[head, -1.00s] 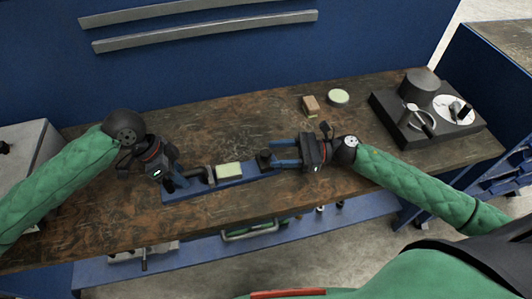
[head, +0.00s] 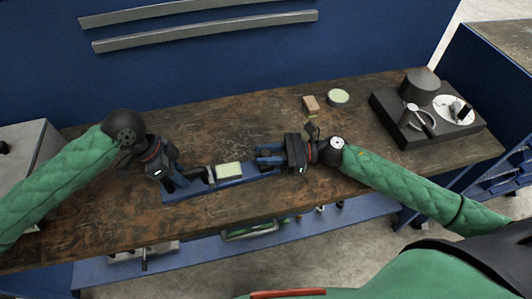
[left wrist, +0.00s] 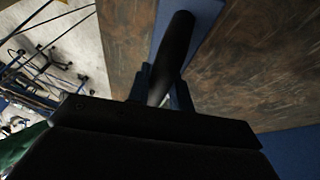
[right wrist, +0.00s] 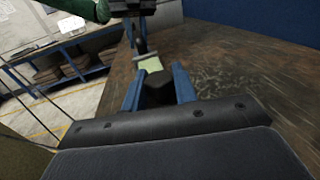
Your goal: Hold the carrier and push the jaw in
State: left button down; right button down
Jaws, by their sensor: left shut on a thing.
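The carrier (head: 228,181) is a long blue base on the bench, with a pale green block (head: 229,170) on it. My left gripper (head: 186,182) is at its left end. In the left wrist view it is shut on a dark rounded bar (left wrist: 174,45). The jaw, a black block (right wrist: 160,88), is at the carrier's right end, largely covered by my fingers in the head view. My right gripper (head: 264,155) is open, its blue fingers on either side of the jaw. Contact between palm and jaw cannot be told. The green block also shows in the right wrist view (right wrist: 150,64).
A small brown block (head: 311,104) and a round pale green disc (head: 339,97) lie towards the back of the bench. A dark platform (head: 404,128) with a grey cylinder and a white dial stands at the right.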

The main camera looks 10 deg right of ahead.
jog(key=a, duration=0.5)
jog(key=shift+s+a, duration=0.2)
jog(key=shift+a, duration=0.2)
jog(key=c, duration=1.1)
grip_release()
jog(key=shift+d, duration=0.1)
jog(key=d, duration=0.4)
jog(key=s+d, duration=0.1)
jog(key=d, duration=0.2)
jog(key=s+d, duration=0.1)
jog(key=d, duration=0.3)
jog(key=shift+s+d, duration=0.1)
jog(key=shift+d, duration=0.25)
pick_arm(q)
jog(key=shift+r, duration=0.1)
jog(key=c, duration=1.2)
grip_release()
